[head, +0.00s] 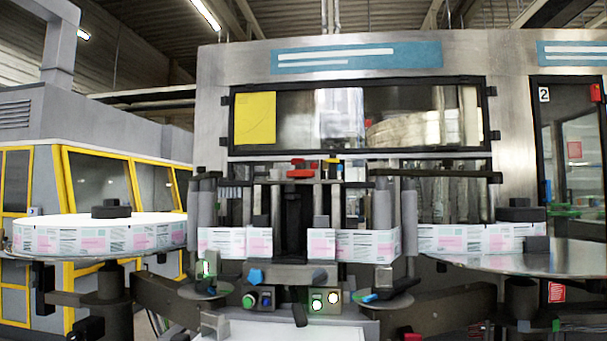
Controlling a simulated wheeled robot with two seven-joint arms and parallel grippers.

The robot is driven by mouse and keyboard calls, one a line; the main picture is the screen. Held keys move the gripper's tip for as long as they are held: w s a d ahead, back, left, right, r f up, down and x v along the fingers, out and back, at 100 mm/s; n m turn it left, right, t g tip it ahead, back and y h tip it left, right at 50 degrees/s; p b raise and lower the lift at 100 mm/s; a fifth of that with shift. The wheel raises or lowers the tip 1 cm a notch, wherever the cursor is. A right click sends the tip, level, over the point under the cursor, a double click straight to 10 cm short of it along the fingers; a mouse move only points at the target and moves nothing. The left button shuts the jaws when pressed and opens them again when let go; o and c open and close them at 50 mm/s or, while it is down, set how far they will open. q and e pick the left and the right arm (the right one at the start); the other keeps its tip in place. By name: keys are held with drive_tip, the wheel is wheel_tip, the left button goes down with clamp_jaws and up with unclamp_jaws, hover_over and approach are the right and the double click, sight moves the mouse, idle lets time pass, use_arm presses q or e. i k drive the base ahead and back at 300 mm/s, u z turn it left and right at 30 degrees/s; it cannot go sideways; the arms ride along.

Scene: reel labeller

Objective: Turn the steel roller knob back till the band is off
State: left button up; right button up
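The labeller (460,60) fills the middle of the head view. A printed white and pink label band shows left of centre (232,243) and right of centre (352,246), passing by upright grey rollers (207,215) and (408,220). Below are two small round steel plates, left (192,291) and right (397,303). A blue knob (256,276) sits at the centre left and a blue lever-like part (370,297) at the right plate. I cannot tell which part is the steel roller knob. Neither of my grippers shows.
A large label reel (100,238) lies on the left, with a dark hub block (111,209). Another reel (470,238) sits on a steel disc (560,258) at right. Dark support arms extend below both. Lit green buttons (317,303) are at the lower centre.

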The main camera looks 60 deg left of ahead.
sight(276, 175)
drive_tip(key=k, duration=0.25)
drive_tip(key=u, duration=1.05)
